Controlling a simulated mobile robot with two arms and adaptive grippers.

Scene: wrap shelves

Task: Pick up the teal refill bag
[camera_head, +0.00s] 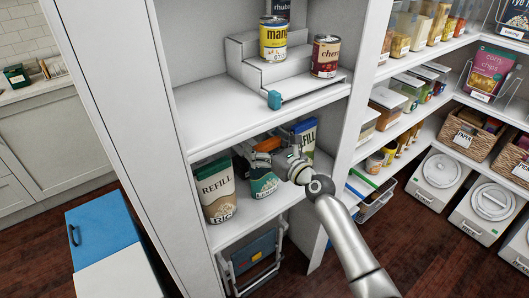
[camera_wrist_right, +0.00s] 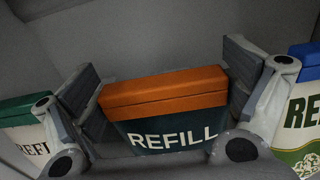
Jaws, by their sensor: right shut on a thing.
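The teal refill bag (camera_head: 262,183) stands on the lower shelf, between two other refill bags, with its orange top partly covered by my gripper. In the right wrist view the bag (camera_wrist_right: 170,132) shows its orange top and white REFILL lettering between the two grey fingers. My right gripper (camera_head: 262,152) reaches in from the right and is shut on the upper part of the bag; its fingers also show in the wrist view (camera_wrist_right: 165,95). My left gripper is not in view.
A green-topped rice refill bag (camera_head: 217,192) stands close on the left, and a blue-topped refill bag (camera_head: 304,136) on the right. The shelf board above (camera_head: 225,110) holds a stepped riser (camera_head: 285,68) with cans. A folded step stool (camera_head: 252,258) stands below.

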